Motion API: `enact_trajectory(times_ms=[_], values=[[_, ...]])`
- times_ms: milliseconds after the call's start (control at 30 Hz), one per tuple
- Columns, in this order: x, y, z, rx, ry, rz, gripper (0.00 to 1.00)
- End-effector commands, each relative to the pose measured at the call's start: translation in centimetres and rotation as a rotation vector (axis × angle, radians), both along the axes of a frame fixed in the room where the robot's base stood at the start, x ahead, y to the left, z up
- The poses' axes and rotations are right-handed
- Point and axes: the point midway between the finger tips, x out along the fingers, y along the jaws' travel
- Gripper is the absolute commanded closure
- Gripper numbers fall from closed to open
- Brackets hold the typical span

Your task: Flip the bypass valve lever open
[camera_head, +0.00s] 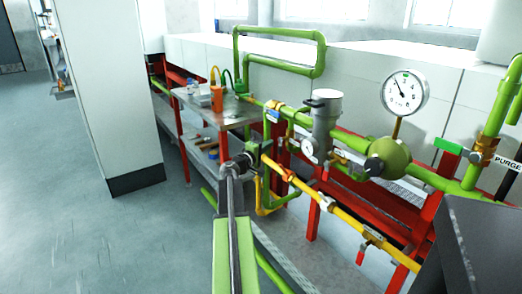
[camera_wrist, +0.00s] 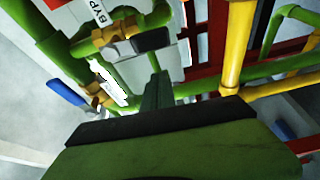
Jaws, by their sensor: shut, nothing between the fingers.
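A white label reading "BYP" (camera_wrist: 97,12) shows at the top of the wrist view. Beside it is a brass valve body (camera_wrist: 108,38) on a green pipe, with a dark lever (camera_wrist: 150,40) on its right. In the wrist view my gripper (camera_wrist: 156,88) is shut and empty, its dark fingers just below that lever. I cannot tell whether they touch it. In the head view my gripper (camera_head: 240,163) is beside the green and yellow pipes; the label cannot be read there and my arm hides part of the valve area.
A second brass valve with a blue handle (camera_wrist: 66,94) is at left in the wrist view. A pressure gauge (camera_head: 405,92), a green-handled valve (camera_head: 447,146) and a yellow pipe (camera_head: 345,223) lie to the right. A metal bench (camera_head: 228,112) stands behind. Open floor (camera_head: 100,240) is at left.

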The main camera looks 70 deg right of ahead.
Motion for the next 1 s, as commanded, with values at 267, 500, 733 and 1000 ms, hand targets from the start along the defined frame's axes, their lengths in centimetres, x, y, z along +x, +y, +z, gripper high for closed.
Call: enact_trajectory(times_ms=[267, 500, 733, 1000], values=[[-2.8, 2.3, -0.3, 0.000, 0.000, 0.001, 1.00], [-2.9, 2.3, -0.3, 0.000, 0.000, 0.001, 1.00], [-3.7, 3.0, -0.5, 0.000, 0.000, -0.001, 1.00], [-4.3, 3.1, -0.5, 0.000, -0.001, -0.008, 1.00]])
